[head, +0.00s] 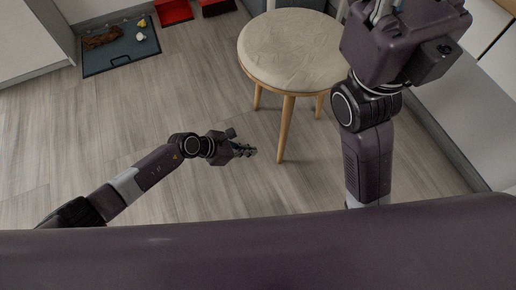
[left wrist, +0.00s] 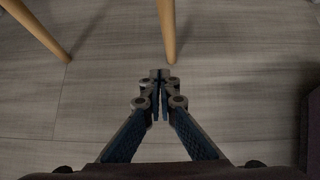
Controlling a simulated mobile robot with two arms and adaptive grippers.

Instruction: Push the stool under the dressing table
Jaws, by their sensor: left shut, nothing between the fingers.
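The stool (head: 292,52) has a round cream seat and light wooden legs. It stands on the floor at the top centre of the head view. My left gripper (head: 252,151) is shut and empty, low over the floor to the left of the stool's front leg (head: 286,130), apart from it. In the left wrist view the shut fingertips (left wrist: 159,74) point toward a wooden stool leg (left wrist: 167,30), and another leg (left wrist: 38,30) shows at the left. My right arm rises beside the stool; its fingers are out of frame. I cannot identify the dressing table for certain.
Red bins (head: 173,12) stand at the top. A white cabinet (head: 30,45) is at the left, and a pale panel (head: 440,110) runs along the right.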

